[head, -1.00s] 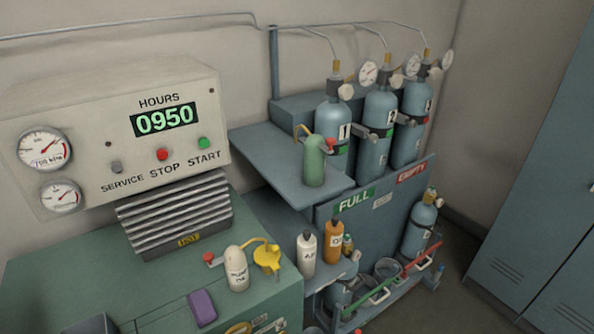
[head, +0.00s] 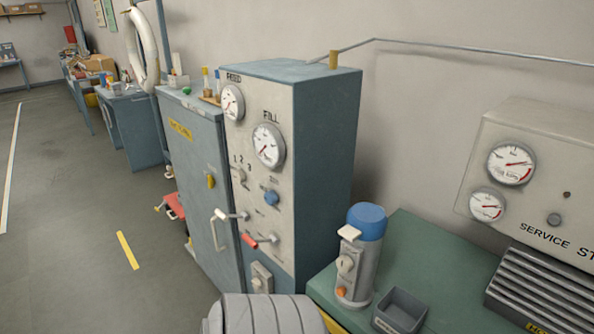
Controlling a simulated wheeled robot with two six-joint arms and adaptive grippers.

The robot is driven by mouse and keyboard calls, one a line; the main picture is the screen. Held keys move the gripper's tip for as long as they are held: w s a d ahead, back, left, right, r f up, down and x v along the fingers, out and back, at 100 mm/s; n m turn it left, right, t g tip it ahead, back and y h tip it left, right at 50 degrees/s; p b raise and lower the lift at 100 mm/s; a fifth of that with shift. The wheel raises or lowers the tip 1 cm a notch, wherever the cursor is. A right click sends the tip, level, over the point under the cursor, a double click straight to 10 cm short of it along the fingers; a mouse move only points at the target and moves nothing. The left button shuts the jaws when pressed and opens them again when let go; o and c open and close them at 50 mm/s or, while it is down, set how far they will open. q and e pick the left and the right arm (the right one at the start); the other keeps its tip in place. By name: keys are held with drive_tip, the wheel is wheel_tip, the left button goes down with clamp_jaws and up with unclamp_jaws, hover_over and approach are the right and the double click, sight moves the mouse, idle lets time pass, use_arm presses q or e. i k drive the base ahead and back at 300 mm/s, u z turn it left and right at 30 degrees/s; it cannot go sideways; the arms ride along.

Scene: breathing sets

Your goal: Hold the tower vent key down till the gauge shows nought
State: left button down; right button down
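A squat canister (head: 368,255) with a blue cap stands upright on the green bench; it looks like the tower. It has a pale lever (head: 349,232) near the top, a small round fitting (head: 346,265) on its front and an orange button (head: 341,293) low down. I cannot tell which of these is the vent key. The tall panel left of it carries a FILL gauge (head: 268,146) and a smaller FEED gauge (head: 232,102). Their readings are too small to tell surely. Neither gripper is in view.
A small grey open box (head: 399,311) sits right of the canister on the green bench (head: 436,240). The panel (head: 277,207) has white and red handles. A grey ribbed rounded thing (head: 262,315) cuts in at the bottom. Open floor lies to the left.

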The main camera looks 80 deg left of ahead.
sight(340, 291)
drive_tip(key=u, duration=2.25)
drive_tip(key=i, duration=0.1)
drive_tip(key=z, duration=0.25)
